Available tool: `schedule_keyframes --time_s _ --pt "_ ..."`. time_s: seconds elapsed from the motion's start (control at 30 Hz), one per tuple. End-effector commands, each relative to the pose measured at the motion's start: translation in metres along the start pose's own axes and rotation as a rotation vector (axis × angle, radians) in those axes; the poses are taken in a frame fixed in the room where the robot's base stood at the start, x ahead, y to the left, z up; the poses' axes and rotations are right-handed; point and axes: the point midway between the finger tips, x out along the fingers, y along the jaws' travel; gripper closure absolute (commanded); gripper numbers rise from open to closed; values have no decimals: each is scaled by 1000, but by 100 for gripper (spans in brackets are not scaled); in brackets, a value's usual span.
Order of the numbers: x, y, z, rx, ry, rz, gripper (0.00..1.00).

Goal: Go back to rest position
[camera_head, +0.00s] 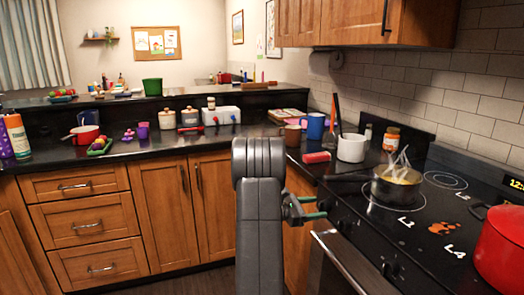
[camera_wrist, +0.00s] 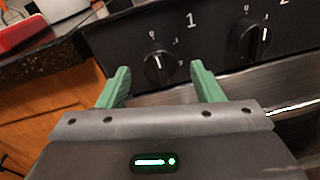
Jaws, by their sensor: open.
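My arm rises in the middle of the head view, in front of the wooden cabinets. My gripper (camera_head: 314,208) is at the arm's right side, by the front left corner of the stove. A black stove knob (camera_wrist: 158,67) is seen in the gap between the fingers. I cannot tell whether the fingers touch it. A second knob (camera_wrist: 250,36) lies to the right of the fingers.
A steaming pot (camera_head: 396,188) stands on the black stove top (camera_head: 425,226). A red pot (camera_head: 500,248) is at the right edge. A white container (camera_head: 351,148), a blue mug (camera_head: 315,125) and a red can (camera_head: 316,157) stand or lie on the counter. Wooden cabinets (camera_head: 165,205) are left of my arm.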

Motion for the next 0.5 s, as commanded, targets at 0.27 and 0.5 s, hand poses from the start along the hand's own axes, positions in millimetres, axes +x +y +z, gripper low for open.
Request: schedule_keyframes --time_s 0.27,0.5 --pt "20 0 0 0 0 0 40" --pt "20 0 0 3 1 1 40"
